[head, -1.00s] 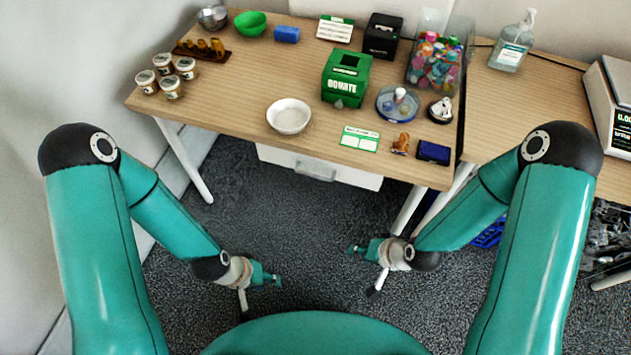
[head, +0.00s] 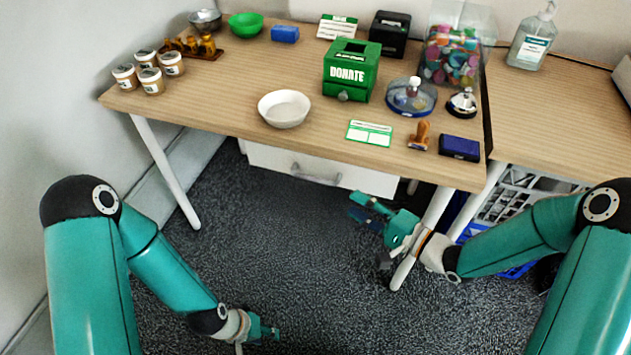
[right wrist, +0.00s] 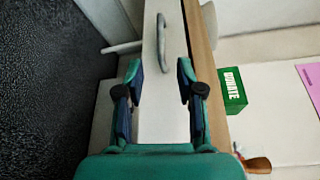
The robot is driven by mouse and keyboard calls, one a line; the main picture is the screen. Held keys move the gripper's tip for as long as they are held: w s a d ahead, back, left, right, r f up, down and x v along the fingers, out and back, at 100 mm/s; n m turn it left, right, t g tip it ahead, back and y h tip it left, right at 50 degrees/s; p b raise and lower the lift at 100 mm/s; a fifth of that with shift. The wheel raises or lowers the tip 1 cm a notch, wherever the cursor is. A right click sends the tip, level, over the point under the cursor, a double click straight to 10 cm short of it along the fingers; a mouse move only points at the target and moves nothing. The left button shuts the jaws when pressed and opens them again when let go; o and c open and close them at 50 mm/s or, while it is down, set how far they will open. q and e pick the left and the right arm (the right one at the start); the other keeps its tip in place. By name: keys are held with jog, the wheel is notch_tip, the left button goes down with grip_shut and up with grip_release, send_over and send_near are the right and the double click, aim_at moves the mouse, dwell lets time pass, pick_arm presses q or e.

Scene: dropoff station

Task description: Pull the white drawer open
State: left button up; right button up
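The white drawer (head: 270,158) hangs under the wooden table's front edge and looks shut. Its grey bar handle (head: 316,176) sits in the middle of its front. In the right wrist view the drawer front (right wrist: 160,110) lies between and beyond my fingers, with the handle (right wrist: 162,42) further ahead. My right gripper (head: 362,205) is open and empty, in front of and to the right of the handle, apart from it. It also shows open in the right wrist view (right wrist: 159,72). My left gripper (head: 272,330) is low over the floor, far from the drawer; its finger opening is unclear.
The table (head: 225,105) carries a green donate box (head: 350,70), a white bowl (head: 284,109), a stamp (head: 420,136) and several jars. A white table leg (head: 425,225) stands close to my right gripper. The dark floor (head: 270,230) before the drawer is clear.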

aim_at(312, 178)
jog(key=b+x, duration=0.1)
jog(key=x, duration=1.2)
jog(key=shift+w+a+f+b, duration=0.1)
jog(key=shift+w+a+b, duration=0.1)
jog(key=shift+a+b, duration=0.1)
grip_shut()
